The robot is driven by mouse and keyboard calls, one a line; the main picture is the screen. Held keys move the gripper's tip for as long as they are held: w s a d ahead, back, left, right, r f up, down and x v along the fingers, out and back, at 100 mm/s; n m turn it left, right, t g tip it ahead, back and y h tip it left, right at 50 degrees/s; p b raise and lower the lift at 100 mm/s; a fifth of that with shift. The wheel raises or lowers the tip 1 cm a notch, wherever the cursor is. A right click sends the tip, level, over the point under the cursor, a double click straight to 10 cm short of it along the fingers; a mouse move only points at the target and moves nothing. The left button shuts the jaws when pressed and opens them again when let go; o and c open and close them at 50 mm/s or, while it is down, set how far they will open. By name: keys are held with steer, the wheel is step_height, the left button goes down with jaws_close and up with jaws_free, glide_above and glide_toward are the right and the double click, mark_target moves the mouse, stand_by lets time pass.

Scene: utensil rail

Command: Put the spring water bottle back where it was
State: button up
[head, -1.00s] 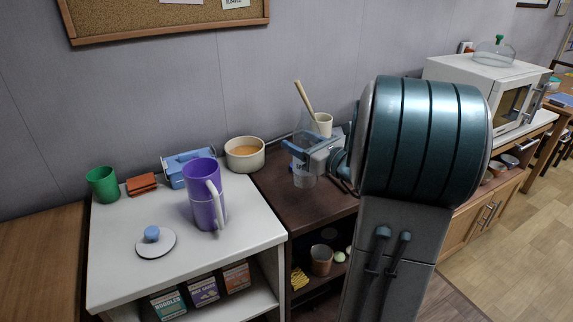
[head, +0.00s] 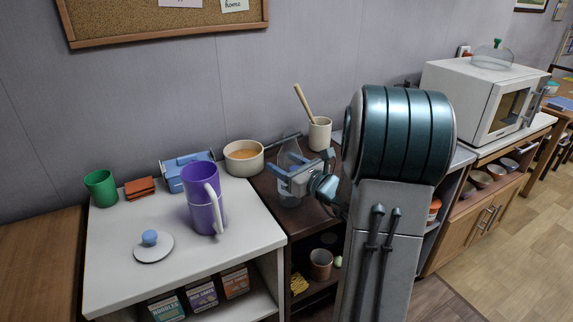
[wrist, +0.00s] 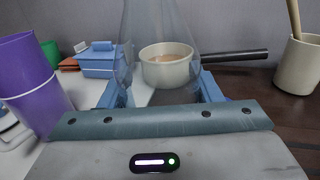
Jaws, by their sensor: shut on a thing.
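The spring water bottle (head: 290,160) is clear, with a narrowing top. My gripper (head: 287,178) is shut on it and holds it upright over the dark brown counter, close to the white counter's edge. In the wrist view the clear bottle (wrist: 158,45) rises between my blue fingers (wrist: 158,92), and the pan shows through it. Its lower part is hidden behind my gripper in the wrist view. I cannot tell whether its base touches the counter.
A saucepan (head: 243,165) of orange food stands behind, its dark handle reaching over the brown counter (head: 262,192). A utensil crock (head: 320,138) stands behind right. A purple pitcher (head: 203,190), blue box (head: 176,175), and green cup (head: 101,188) stand on the white counter (head: 110,272).

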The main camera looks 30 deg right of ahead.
steer(key=o, duration=1.4)
steer(key=shift+c, duration=0.2)
